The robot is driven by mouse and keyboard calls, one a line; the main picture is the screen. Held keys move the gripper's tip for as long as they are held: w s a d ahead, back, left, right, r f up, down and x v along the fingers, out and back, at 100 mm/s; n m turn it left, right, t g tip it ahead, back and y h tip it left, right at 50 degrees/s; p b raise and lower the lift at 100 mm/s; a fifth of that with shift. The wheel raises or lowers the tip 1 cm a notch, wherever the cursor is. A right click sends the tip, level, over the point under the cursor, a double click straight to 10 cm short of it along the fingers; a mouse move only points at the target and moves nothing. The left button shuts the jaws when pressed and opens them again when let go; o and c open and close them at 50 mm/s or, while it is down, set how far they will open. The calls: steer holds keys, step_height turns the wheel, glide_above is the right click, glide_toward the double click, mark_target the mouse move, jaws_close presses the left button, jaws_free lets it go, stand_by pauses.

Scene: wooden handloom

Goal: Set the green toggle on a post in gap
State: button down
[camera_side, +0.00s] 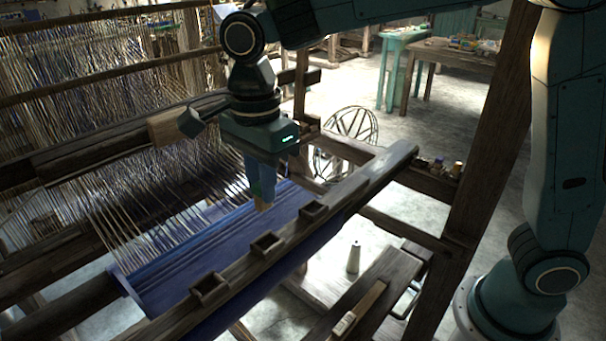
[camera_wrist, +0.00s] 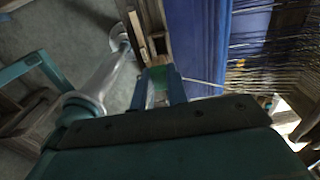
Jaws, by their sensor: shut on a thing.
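My gripper (camera_side: 262,188) points down above the blue cloth, near the front beam; its blue fingers are shut. The front beam (camera_side: 365,182) carries three square wooden sockets, the nearest to my gripper being the right one (camera_side: 313,211). I cannot make out a post in a gap.
Blue cloth (camera_side: 195,262) and stretched warp threads (camera_side: 135,195) lie left of the beam. A dark upright loom post (camera_side: 490,130) stands at right. Small items (camera_side: 438,165) sit on the right rail.

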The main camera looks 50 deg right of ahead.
steer(key=shift+f, duration=0.1)
steer(key=shift+f, duration=4.1)
steer(key=shift+f, duration=0.3)
steer(key=c, duration=1.3)
jaws_free()
steer(key=shift+r, duration=0.1)
step_height(320, 180, up, 14)
steer(key=shift+f, duration=0.15)
steer(key=shift+r, duration=3)
